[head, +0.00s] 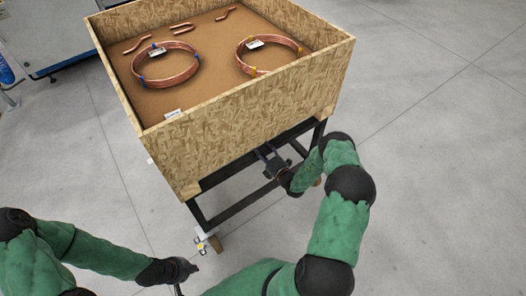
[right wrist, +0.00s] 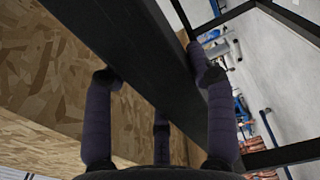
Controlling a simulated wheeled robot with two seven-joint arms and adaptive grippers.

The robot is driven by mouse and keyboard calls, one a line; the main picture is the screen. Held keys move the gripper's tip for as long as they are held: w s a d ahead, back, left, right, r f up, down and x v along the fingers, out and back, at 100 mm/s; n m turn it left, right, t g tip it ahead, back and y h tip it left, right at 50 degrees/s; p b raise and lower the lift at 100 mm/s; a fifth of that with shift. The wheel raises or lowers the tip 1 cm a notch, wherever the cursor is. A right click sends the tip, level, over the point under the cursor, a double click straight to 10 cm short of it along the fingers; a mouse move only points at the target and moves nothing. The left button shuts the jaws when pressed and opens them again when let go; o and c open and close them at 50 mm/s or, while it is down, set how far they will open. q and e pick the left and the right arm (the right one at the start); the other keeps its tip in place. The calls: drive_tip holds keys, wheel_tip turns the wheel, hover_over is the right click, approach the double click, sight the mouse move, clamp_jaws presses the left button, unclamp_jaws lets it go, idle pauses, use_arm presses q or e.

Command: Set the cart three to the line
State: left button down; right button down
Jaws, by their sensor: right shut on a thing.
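The cart is a wooden chipboard box (head: 240,130) on a black metal frame (head: 235,207), standing in front of me. My right gripper (head: 270,160) reaches under the box's near side and is shut on a black frame bar of the cart. In the right wrist view the bar (right wrist: 130,45) runs between the fingers (right wrist: 160,95), beside the chipboard. My left gripper (head: 184,272) is low at the front left, apart from the cart frame; its fingers are too small and dark to tell if it is open.
The box holds two copper coils (head: 166,64) with tags and several short bent tubes (head: 137,44). A grey and blue machine (head: 45,35) stands at the upper left. The grey floor (head: 440,150) to the right is clear, crossed by thin dark lines.

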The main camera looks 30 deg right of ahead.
drive_tip(key=shift+c, duration=2)
unclamp_jaws()
drive_tip(key=s+d, duration=0.1)
drive_tip(key=s, duration=1.1)
